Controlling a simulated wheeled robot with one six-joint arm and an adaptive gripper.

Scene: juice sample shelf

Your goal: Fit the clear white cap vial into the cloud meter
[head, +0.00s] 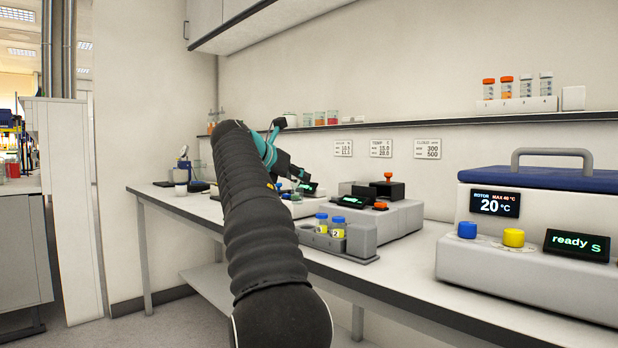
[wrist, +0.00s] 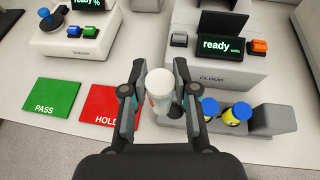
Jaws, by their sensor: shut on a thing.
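The white cap vial (wrist: 160,84) is upright between the fingers of my gripper (wrist: 160,98) in the wrist view, with its cap toward the camera. My gripper is shut on it. The vial's lower body is mostly hidden. The cloud meter (wrist: 212,78), a grey box marked CLOUD with a lit screen reading "ready", stands just beyond and to the right of the vial. In the head view the cloud meter (head: 402,218) is on the bench, right of my arm. My gripper (head: 298,178) looks small there, and I cannot make out the vial.
A grey rack (wrist: 273,121) with two blue cap vials (wrist: 236,113) stands right of my gripper. A green PASS mat (wrist: 50,97) and a red HOLD mat (wrist: 103,103) lie left. Another instrument (wrist: 82,40) stands behind them. A rotor machine (head: 530,270) is at right.

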